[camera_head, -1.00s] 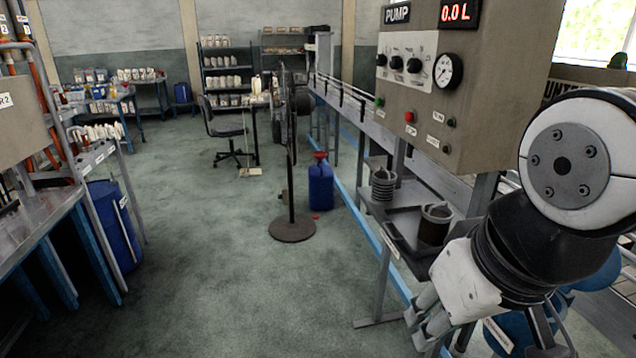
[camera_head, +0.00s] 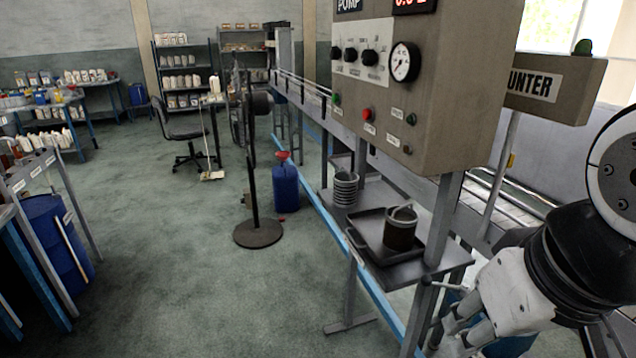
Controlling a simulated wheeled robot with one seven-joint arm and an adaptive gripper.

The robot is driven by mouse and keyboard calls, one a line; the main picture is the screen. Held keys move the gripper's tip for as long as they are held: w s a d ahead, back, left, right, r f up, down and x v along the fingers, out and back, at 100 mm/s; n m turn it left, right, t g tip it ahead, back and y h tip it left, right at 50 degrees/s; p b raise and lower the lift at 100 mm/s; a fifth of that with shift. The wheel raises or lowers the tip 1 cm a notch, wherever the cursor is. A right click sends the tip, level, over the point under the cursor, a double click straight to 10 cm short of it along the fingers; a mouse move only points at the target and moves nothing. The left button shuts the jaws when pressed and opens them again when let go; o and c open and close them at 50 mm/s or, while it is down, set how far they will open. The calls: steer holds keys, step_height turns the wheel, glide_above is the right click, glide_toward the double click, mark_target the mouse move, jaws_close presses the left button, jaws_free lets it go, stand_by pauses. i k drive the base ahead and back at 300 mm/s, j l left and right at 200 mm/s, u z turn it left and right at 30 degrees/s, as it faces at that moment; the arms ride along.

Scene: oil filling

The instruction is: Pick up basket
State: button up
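No thing is labelled as a basket. A dark brown round container with a raised handle (camera_head: 400,232) stands upright on a dark tray (camera_head: 362,240) on the metal stand below the pump panel. A grey ribbed stack, seemingly of nested round baskets or buckets (camera_head: 345,190), stands behind it to the left. My gripper (camera_head: 458,332) is at the lower right, in front of the stand and apart from both. Its fingers point down and left; their tips are partly cut off at the frame edge, and I see nothing held.
The pump panel (camera_head: 455,80) overhangs the stand. A conveyor (camera_head: 312,98) runs behind. A blue jug (camera_head: 285,188) and a fan with a round base (camera_head: 258,233) stand on the floor. A blue drum (camera_head: 52,240) is at left. The middle floor (camera_head: 190,280) is clear.

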mark_target(344, 182)
steer(key=j+z, duration=0.25)
steer(key=j, duration=0.75)
steer(key=i+j+z, duration=0.1)
steer(key=i+j, duration=0.15)
steer(key=i+j+z, duration=0.15)
steer(key=j, duration=0.25)
steer(key=i+j+z, duration=0.1)
steer(key=i+j, duration=0.2)
steer(key=i+j+z, duration=0.15)
steer(key=i, duration=0.25)
steer(key=j, duration=0.1)
